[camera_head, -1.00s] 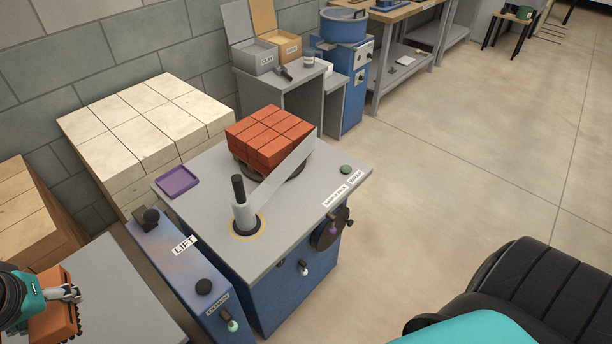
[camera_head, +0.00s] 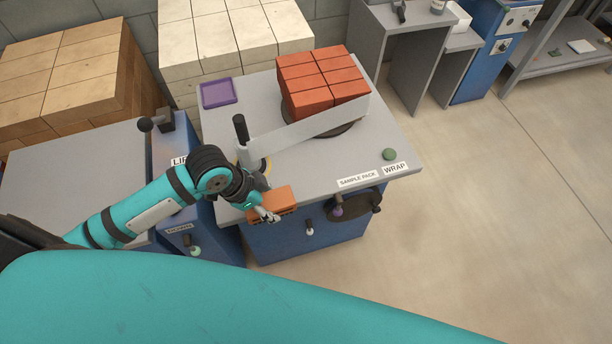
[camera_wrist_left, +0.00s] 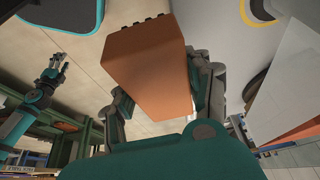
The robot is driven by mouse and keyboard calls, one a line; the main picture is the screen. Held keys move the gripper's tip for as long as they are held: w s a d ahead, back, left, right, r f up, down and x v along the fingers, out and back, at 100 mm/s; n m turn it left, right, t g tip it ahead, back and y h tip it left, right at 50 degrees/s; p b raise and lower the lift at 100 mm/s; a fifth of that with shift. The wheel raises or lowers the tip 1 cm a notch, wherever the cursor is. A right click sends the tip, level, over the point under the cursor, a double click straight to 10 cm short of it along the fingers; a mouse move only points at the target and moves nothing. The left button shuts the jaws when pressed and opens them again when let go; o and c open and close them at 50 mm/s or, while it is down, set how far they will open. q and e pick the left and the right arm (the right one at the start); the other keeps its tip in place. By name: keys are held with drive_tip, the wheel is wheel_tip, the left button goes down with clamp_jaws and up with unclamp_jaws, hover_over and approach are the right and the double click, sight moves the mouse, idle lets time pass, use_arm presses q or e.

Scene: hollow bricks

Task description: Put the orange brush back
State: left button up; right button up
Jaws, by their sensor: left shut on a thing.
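The orange brush (camera_head: 274,202) is a block-shaped brush; in the left wrist view (camera_wrist_left: 150,65) it fills the middle, with dark bristle tufts along its top edge. My left gripper (camera_head: 266,213) is shut on it, with a finger on each side, at the front edge of the grey wrapping table (camera_head: 300,165). I cannot tell whether the brush touches the table. A shallow purple tray (camera_head: 218,94) lies empty on the table's back left corner. My right gripper (camera_wrist_left: 54,70) shows small at the left of the left wrist view; its opening is unclear.
Red bricks (camera_head: 310,102) stand on a dark turntable, with a pale sheet (camera_head: 310,126) in front. A black-handled post (camera_head: 241,130) stands between the brush and the tray. A green button (camera_head: 389,154) is at the right. Pale blocks (camera_head: 235,40) are stacked behind.

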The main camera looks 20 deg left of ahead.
use_arm(q)
drive_tip(key=shift+s+a+f, duration=0.1)
drive_tip(key=shift+s+f, duration=0.05)
drive_tip(key=shift+f, duration=0.2)
drive_tip(key=shift+m, duration=0.3)
drive_tip(key=w+d, duration=0.1)
drive_tip(key=w, duration=0.3)
drive_tip(key=w+d+f+p, duration=0.1)
drive_tip(key=w, duration=0.4)
drive_tip(key=w+d+p, duration=0.1)
drive_tip(key=w, duration=0.4)
drive_tip(key=shift+w+d+f, duration=0.2)
drive_tip(key=shift+d+f, duration=0.05)
drive_tip(key=shift+d, duration=0.1)
drive_tip(key=x, duration=0.1)
drive_tip(key=p+x, duration=0.1)
drive_tip(key=shift+w+a+f, duration=0.1)
drive_tip(key=shift+a+f, duration=0.1)
drive_tip(key=shift+f, duration=0.7)
use_arm(e)
wheel_tip(320, 180, up, 3)
drive_tip(key=shift+r, duration=0.1)
use_arm(q)
drive_tip(key=shift+f, duration=0.1)
drive_tip(key=o, duration=1.2)
use_arm(e)
drive_tip(key=shift+d, duration=0.15)
drive_tip(key=shift+d, duration=0.1)
